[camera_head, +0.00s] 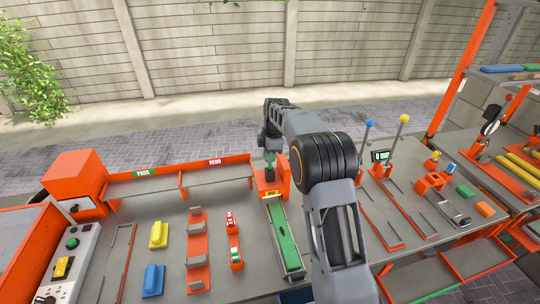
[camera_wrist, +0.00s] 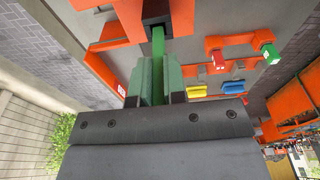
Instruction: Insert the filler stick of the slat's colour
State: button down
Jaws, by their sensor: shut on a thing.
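A green slat (camera_head: 287,238) lies in a grey channel on the bench in the head view. Behind its far end stands an orange block (camera_head: 267,185) with a dark opening (camera_wrist: 155,22) that shows in the wrist view. My gripper (camera_head: 270,165) is over this block, pointing down. In the wrist view my gripper (camera_wrist: 158,88) is shut on a green filler stick (camera_wrist: 158,48). The stick's far end reaches the dark opening; how deep it sits is hidden.
An orange rack (camera_head: 236,243) with a red and a green piece stands left of the slat. Yellow (camera_head: 158,235) and blue (camera_head: 153,280) blocks lie farther left. PASS and REDO trays (camera_head: 180,180) line the back. My arm covers the bench to the right of the slat.

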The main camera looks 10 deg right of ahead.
aim_at(269, 170)
jog(key=shift+f+b, duration=1.4)
jog(key=shift+f, duration=0.8)
jog(key=c, duration=1.1)
grip_release()
notch_tip(269, 170, up, 14)
jog(key=d, duration=0.1)
jog(key=shift+d+f, duration=0.15)
jog(key=shift+d, duration=0.2)
